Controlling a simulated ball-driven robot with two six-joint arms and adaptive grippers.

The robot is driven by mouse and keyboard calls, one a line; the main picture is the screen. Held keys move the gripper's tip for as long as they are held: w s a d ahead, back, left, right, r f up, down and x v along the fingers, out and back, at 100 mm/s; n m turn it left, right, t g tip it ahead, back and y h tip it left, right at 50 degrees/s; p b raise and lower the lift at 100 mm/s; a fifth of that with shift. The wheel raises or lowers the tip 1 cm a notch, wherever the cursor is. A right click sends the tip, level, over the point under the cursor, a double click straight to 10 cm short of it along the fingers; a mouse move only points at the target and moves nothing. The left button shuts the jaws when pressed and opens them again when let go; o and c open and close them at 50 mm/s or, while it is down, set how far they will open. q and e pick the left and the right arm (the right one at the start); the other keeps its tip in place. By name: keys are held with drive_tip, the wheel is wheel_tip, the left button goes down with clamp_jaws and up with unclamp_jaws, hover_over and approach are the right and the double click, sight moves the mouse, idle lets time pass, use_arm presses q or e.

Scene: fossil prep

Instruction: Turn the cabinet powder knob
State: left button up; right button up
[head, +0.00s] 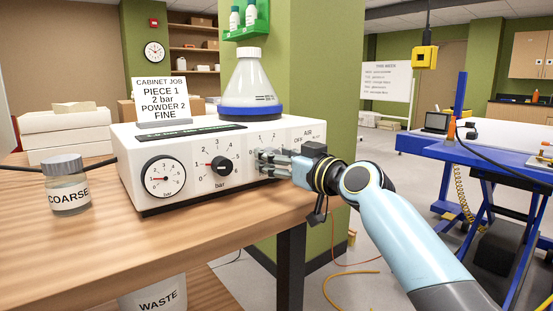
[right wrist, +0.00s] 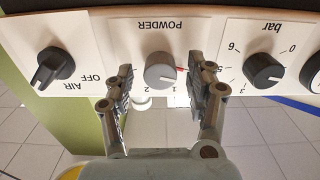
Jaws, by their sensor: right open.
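The white control box (head: 195,195) stands on the wooden bench. Its grey powder knob (right wrist: 160,72) shows in the right wrist view, upside down, with the numbers 1 and 2 near it and a small red mark at its right side. In the head view the knob is hidden behind my right gripper (head: 272,163). That gripper, also in the right wrist view (right wrist: 166,82), is open, its fingers on either side of the knob in the picture. I cannot tell whether they touch it. A job card (head: 161,102) reads "POWDER 2". My left gripper is not in view.
The black bar knob (head: 221,166) and AIR knob (right wrist: 52,68) flank the powder knob. A round gauge (head: 163,178) is on the panel's left. A flask (head: 250,85) stands on the box. A COARSE jar (head: 67,190) is at left.

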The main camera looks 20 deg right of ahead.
drive_tip(key=shift+w, duration=0.15)
drive_tip(key=shift+c, duration=0.4)
clamp_jaws()
